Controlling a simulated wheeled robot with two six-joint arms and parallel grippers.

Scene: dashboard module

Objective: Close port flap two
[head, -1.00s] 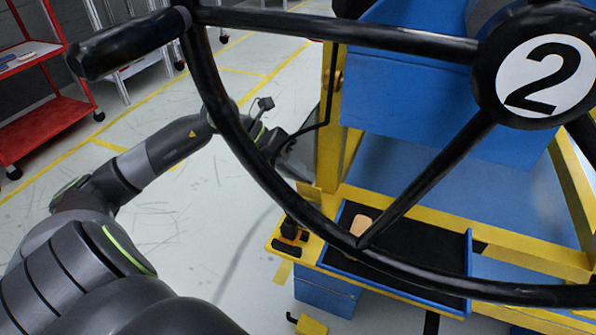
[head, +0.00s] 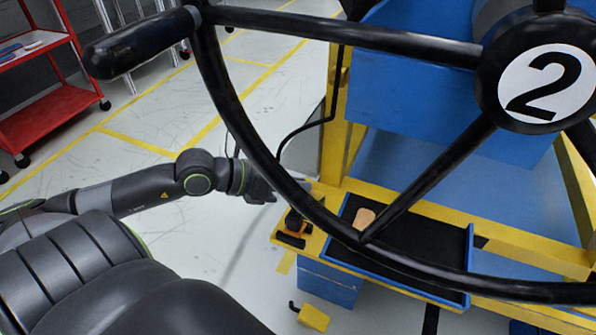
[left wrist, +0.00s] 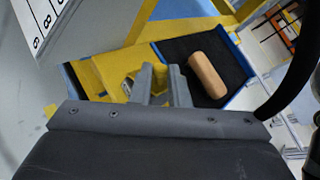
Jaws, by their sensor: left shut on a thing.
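My left gripper (head: 280,194) is at the yellow ledge, low behind the left side of the wheel rim, which partly hides its tips. In the left wrist view its two grey fingers (left wrist: 166,76) are close together, shut on a thin yellow piece that looks like a port flap (left wrist: 163,66). What lies between the fingers is small, and no flap number can be read. The yellow ledge (left wrist: 117,68) has a small opening beside the fingers. My right gripper is not in view.
A black steering wheel (head: 232,103) with a "2" hub (head: 543,85) stands in front of the ledge. A blue-edged tray (head: 425,255) holds a tan cylinder (head: 364,218). A black-and-orange lever (head: 295,222) is close to the gripper. A red cart (head: 50,115) stands far left; floor between is clear.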

